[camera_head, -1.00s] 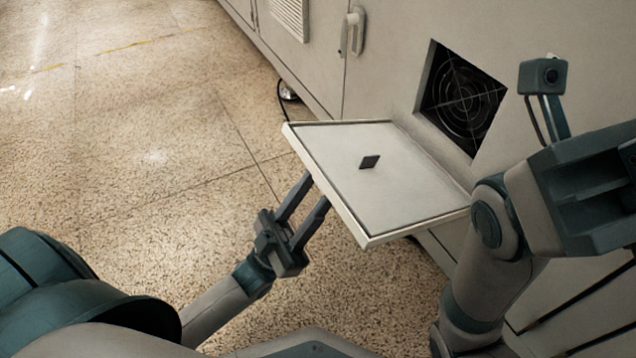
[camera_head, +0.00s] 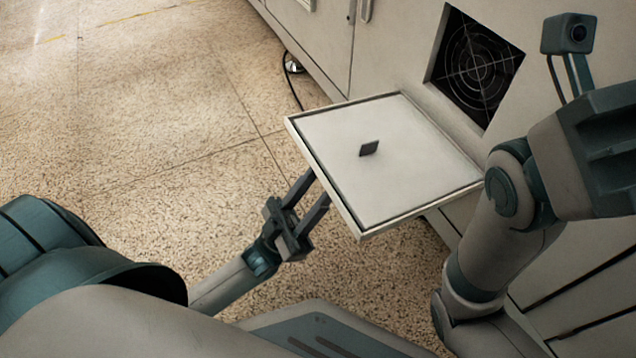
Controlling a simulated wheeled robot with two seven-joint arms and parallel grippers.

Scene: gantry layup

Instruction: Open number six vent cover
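The vent cover (camera_head: 415,165) is a light square panel with a raised rim and a small dark tab. It is hinged down and stands out nearly flat from the cabinet wall. Behind it, the square opening shows a dark fan with a round wire guard (camera_head: 478,68). My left gripper (camera_head: 312,187) is at the cover's near left edge, its two fingers apart with a gap between them. The fingertips reach the edge and partly pass under it; I cannot tell if they touch. My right arm is at the right, and its fingertips are out of view.
The pale cabinet (camera_head: 405,50) fills the upper right, with a handle (camera_head: 365,9) at the top edge. A dark cable (camera_head: 290,85) and a small shiny foot lie at its base. The speckled floor (camera_head: 150,130) at left is clear.

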